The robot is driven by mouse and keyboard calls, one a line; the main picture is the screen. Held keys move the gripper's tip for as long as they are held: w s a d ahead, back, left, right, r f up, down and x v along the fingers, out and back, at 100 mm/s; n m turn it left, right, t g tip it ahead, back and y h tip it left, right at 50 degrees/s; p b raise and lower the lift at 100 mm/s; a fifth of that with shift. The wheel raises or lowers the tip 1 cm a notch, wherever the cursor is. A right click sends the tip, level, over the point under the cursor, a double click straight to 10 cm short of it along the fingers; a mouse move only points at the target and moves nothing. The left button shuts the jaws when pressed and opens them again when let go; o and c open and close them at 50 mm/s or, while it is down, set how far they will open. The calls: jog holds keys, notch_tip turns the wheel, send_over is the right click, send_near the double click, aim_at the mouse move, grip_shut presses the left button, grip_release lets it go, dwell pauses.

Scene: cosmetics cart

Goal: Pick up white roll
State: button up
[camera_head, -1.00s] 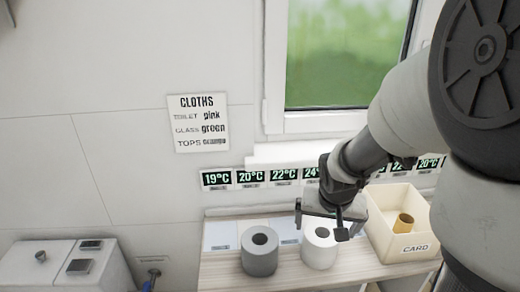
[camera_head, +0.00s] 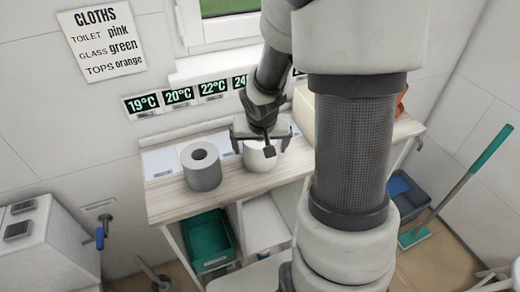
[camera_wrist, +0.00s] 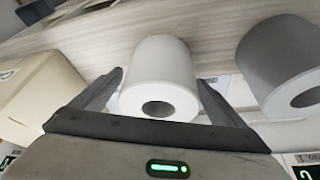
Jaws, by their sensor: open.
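The white roll (camera_head: 260,160) stands upright on the wooden shelf top, just right of the grey roll (camera_head: 201,172). My gripper (camera_head: 260,140) is open over the white roll, and its body hides the roll's top. In the wrist view the white roll (camera_wrist: 160,68) sits between the two spread fingers of my gripper (camera_wrist: 160,82). A finger lies on each side of it, with a small gap visible at the left. I cannot tell whether the right finger touches it. The grey roll (camera_wrist: 283,60) stands outside the fingers on the right.
The cream box (camera_head: 304,118) stands right of the white roll, mostly hidden by my arm; it also shows in the wrist view (camera_wrist: 42,95). The wooden shelf top (camera_head: 165,205) is bare at its front left. Temperature labels (camera_head: 178,97) line the wall behind.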

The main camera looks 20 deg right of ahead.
jog(key=c, duration=1.2)
